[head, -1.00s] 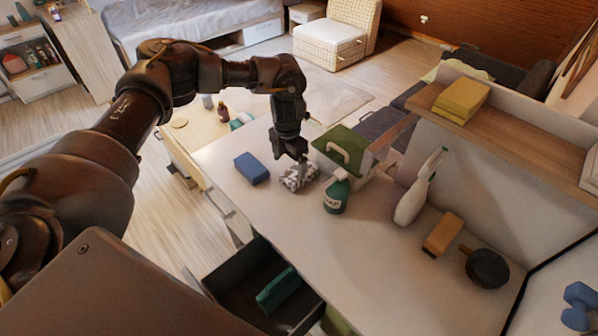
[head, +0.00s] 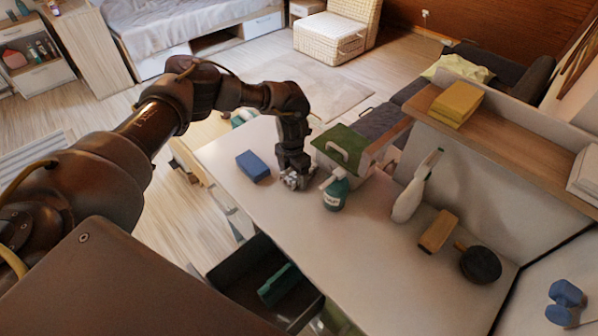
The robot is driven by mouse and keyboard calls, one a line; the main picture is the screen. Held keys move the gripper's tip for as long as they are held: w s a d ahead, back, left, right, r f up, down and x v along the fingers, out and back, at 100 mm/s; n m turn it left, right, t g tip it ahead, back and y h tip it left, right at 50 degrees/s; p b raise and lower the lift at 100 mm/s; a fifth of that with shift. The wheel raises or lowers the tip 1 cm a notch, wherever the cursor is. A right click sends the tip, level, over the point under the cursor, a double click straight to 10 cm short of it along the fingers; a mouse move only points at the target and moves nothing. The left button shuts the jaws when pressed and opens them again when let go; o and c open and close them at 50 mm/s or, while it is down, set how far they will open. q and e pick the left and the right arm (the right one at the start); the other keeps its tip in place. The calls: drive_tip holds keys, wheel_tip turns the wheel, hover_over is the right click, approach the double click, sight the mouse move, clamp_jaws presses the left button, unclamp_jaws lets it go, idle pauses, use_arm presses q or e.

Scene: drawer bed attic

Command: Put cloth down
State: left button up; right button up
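A small grey-and-white patterned cloth (head: 291,183) is on the white desk top (head: 300,235), between a blue block and a green bottle. My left gripper (head: 295,176) points down right at the cloth and covers most of it. The fingertips are too small and hidden to tell whether they are shut on it or apart. My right gripper is not in the head view.
Close by are the blue block (head: 253,166), the green bottle (head: 336,190) and a green-lidded box (head: 343,147). A white spray bottle (head: 410,195), a brush (head: 438,232) and a dark round pan-like object (head: 480,264) stand right.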

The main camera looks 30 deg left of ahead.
use_arm(q)
drive_tip(key=c, duration=0.9)
drive_tip(key=shift+c, duration=0.2)
drive_tip(key=shift+r, duration=0.1)
drive_tip(key=shift+w+r, duration=0.1)
drive_tip(key=shift+r, duration=0.45)
drive_tip(key=s+d+r+b, duration=0.4)
drive_tip(key=s+r+b, duration=0.1)
drive_tip(key=s+r, duration=0.6)
drive_tip(key=s, duration=0.2)
drive_tip(key=shift+s+r, duration=0.3)
drive_tip(key=shift+r, duration=0.05)
